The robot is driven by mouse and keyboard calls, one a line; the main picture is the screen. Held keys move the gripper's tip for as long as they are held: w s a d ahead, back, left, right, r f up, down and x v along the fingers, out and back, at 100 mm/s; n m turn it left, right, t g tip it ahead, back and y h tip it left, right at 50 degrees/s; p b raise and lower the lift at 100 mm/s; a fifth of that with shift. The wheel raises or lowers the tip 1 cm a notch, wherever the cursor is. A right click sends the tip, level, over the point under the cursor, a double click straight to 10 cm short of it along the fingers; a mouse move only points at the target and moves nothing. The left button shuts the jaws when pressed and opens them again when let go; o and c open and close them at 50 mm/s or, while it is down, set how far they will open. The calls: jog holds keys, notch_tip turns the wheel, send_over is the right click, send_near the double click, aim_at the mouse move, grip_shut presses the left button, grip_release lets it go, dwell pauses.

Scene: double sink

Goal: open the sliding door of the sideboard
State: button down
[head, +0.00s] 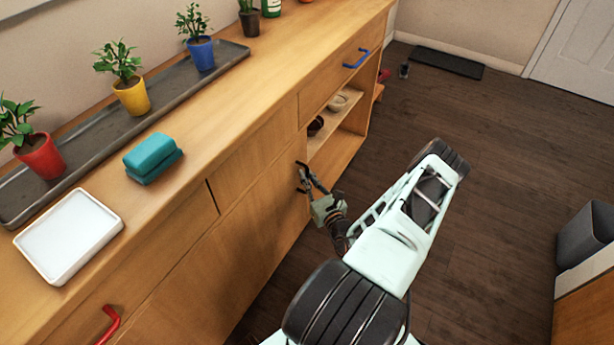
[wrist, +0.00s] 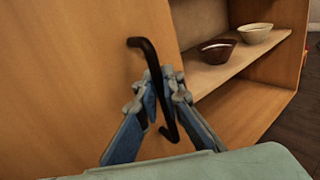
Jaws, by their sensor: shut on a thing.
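The sliding door (head: 262,222) is a plain wooden panel on the front of the sideboard (head: 215,130). It also fills the left of the wrist view (wrist: 70,80). A dark bar handle (wrist: 150,53) is fixed near the door's right edge and looks tilted in the wrist view. My gripper (wrist: 166,82) is shut on the handle's middle, with its fingers on either side of the bar. In the head view my gripper (head: 307,180) is at the door's right edge, and the handle is small there and partly hidden by the fingers.
Right of the door is an open bay with a shelf (wrist: 210,70) holding a dark bowl (wrist: 216,50) and a pale bowl (wrist: 255,33). Drawers have a red handle (head: 110,325) and a blue handle (head: 357,58). Potted plants, a teal block (head: 152,153) and a white tray (head: 68,235) are on top.

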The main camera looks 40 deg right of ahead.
jog(key=shift+s+a+f, duration=0.1)
jog(key=shift+s+a, duration=0.1)
dwell(0.4)
jog(key=c, duration=2.3)
grip_release()
jog(key=shift+c, duration=0.2)
send_near(300, 145)
jog(key=w, duration=0.4)
jog(key=shift+w+d+f, duration=0.2)
jog(key=shift+w+d, duration=0.2)
jog(key=shift+r, duration=0.1)
